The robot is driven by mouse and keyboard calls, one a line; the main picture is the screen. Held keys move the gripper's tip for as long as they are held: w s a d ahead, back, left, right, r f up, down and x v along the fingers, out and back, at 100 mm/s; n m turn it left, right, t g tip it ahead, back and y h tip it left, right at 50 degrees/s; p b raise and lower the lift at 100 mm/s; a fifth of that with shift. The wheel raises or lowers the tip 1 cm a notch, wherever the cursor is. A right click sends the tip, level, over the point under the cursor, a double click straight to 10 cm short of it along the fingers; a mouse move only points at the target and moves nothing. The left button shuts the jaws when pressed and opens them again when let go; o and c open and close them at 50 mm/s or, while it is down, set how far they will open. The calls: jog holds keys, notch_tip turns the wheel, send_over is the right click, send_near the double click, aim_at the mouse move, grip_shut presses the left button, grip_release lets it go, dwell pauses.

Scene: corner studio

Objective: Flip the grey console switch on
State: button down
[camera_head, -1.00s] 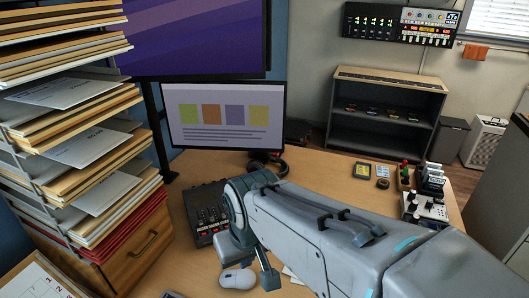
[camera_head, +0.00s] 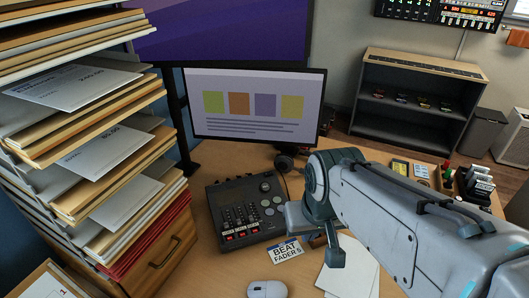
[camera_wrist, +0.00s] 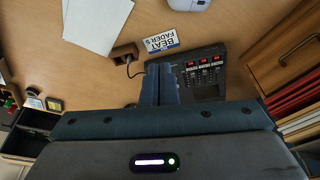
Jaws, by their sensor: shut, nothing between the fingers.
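A dark grey console (camera_head: 243,216) with faders, knobs and small red displays lies on the desk, below the monitor. It also shows in the wrist view (camera_wrist: 206,72), right of the fingers. I cannot clearly make out a switch or its position. A small brown block (camera_wrist: 124,52) with a dark cable lies left of the fingers, near the "BEAT FADERS" card (camera_wrist: 161,42). My gripper (camera_wrist: 160,70) is shut and empty, its fingers in front of the console's near edge in the wrist view. Contact cannot be told. In the head view my arm hides most of the fingers.
The desk (camera_head: 215,268) is bare around a white mouse (camera_head: 267,290) and white paper (camera_head: 350,274). A monitor (camera_head: 255,105) stands behind the console. A tall stack of trays (camera_head: 95,150) with envelopes stands at left. Small devices (camera_head: 472,185) sit at the right.

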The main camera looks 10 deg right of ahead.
jog(key=w+r+p, duration=0.1)
jog(key=w+r, duration=0.2)
jog(key=w, duration=0.7)
jog(key=n+p, duration=0.2)
jog(key=p, duration=0.1)
send_over(270, 171)
jog(key=s, duration=0.4)
notch_tip(270, 171, down, 9)
jog(key=shift+s, duration=0.1)
jog(key=p+x, duration=0.3)
jog(key=x, duration=0.9)
jog(key=shift+s+d+f, duration=0.1)
jog(key=shift+f, duration=0.8)
jog(key=shift+f, duration=0.1)
